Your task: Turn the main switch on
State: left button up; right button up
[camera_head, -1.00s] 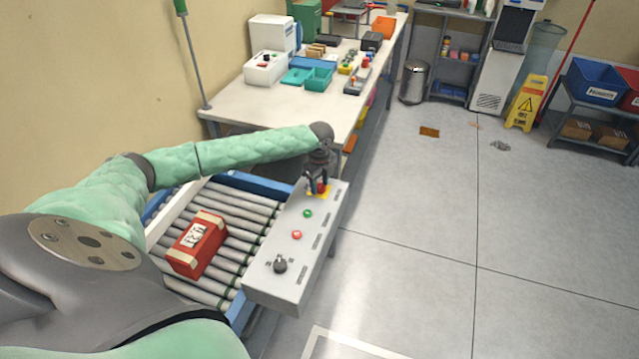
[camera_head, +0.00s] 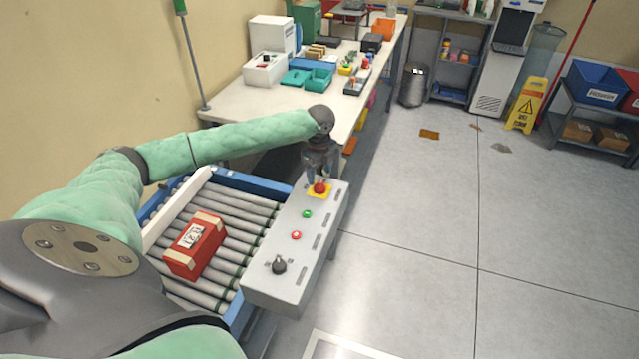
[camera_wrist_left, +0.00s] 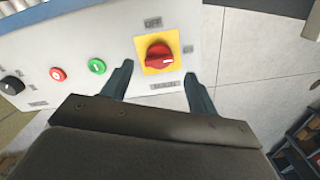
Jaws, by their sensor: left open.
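The main switch (camera_head: 320,188) is a red rotary knob on a yellow square plate at the far end of the grey control panel (camera_head: 262,292). In the left wrist view the knob (camera_wrist_left: 158,55) has its ridge lying roughly left to right. The label OFF is above it; a small label at its right is hard to read. My left gripper (camera_head: 319,176) is open and empty just behind and above the switch. In the wrist view its fingers (camera_wrist_left: 158,74) stand either side of the plate's lower part, apart from the knob. My right gripper is not visible.
The panel also has a green button (camera_head: 307,213), a red button (camera_head: 296,235) and a black knob (camera_head: 279,267). A red box (camera_head: 194,246) lies on the roller conveyor (camera_head: 240,206). A cluttered table (camera_head: 250,103) stands behind. Open floor is to the right.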

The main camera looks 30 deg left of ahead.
pick_arm(q)
jog(key=shift+r+b, duration=0.35)
jog(key=shift+r, duration=1.15)
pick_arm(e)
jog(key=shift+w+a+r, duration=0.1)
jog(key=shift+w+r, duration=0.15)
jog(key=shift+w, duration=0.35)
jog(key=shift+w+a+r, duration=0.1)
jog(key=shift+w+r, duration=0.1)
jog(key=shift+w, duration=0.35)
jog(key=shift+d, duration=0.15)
